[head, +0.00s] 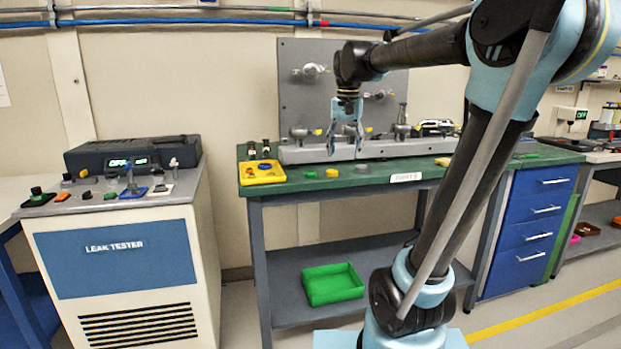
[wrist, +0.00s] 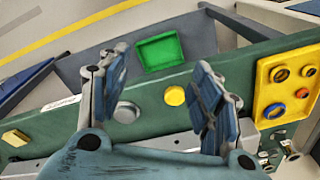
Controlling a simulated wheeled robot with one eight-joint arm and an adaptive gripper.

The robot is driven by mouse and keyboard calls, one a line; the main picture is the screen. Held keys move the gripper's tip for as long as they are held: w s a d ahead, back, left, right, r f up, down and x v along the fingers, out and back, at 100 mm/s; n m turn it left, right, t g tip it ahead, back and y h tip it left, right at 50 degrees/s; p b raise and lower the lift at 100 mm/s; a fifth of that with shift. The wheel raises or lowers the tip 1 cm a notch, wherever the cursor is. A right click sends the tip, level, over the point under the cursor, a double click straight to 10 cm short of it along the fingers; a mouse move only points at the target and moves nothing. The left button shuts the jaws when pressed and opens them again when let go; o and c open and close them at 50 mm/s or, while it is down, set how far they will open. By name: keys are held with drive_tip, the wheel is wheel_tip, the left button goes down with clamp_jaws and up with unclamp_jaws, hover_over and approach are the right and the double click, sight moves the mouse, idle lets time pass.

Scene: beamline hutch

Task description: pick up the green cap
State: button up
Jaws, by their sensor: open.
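The green cap (head: 310,174) is a small flat green disc on the bench top, in the head view, just right of the yellow tray. A yellow cap (head: 332,172) and a grey cap (head: 360,168) lie in a row to its right. My gripper (head: 345,150) points down above the bench, open and empty, above and apart from the caps. In the wrist view my gripper (wrist: 158,65) has the yellow cap (wrist: 175,95) and grey cap (wrist: 126,111) between its fingers. I cannot make out the green cap there; the right finger may hide it.
The yellow tray (head: 262,180) with several fittings stands at the bench's left end. A grey manifold with a back panel (head: 300,90) stands behind the caps. A green bin (head: 333,284) sits on the lower shelf. The leak tester (head: 120,250) stands left of the bench.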

wheel_tip(320, 180, up, 7)
drive_tip(key=m, duration=0.2)
hover_over(310, 173)
drive_tip(key=w, duration=0.1)
drive_tip(key=shift+g, duration=0.4)
drive_tip(key=f, duration=1.1)
drive_tip(key=shift+d+f, duration=0.2)
drive_tip(key=shift+d, duration=0.05)
drive_tip(key=shift+s+a+f, duration=0.1)
drive_tip(key=shift+s+f, duration=0.05)
drive_tip(key=shift+f, duration=1.25)
drive_tip(key=shift+s+a+f, duration=0.1)
drive_tip(key=shift+f, duration=1.3)
drive_tip(key=c, duration=0.8)
